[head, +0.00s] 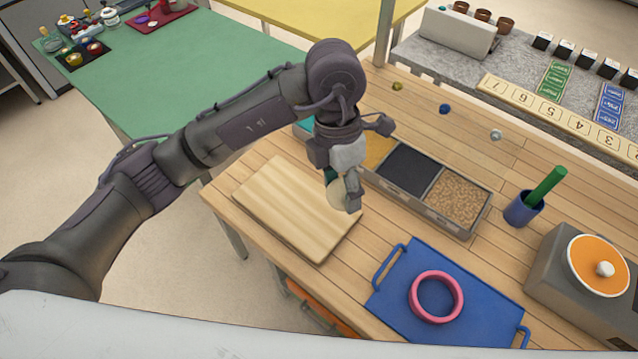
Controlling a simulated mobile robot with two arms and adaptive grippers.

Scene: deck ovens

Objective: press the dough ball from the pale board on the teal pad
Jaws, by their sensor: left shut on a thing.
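My left gripper (343,193) is over the far right part of the pale board (285,200), pointing down. It is shut on a pale dough ball (336,197), partly hidden by the fingers. I cannot tell whether the ball still touches the board. The teal pad (303,130) is at the left end of a grey sectioned tray, and my arm hides most of it. My right gripper is out of view.
The tray also holds yellow (376,152), black (408,168) and cork (458,196) pads. A blue tray (400,290) with a pink ring (436,297) lies in front. A blue cup (523,209) holding a green rod stands to the right.

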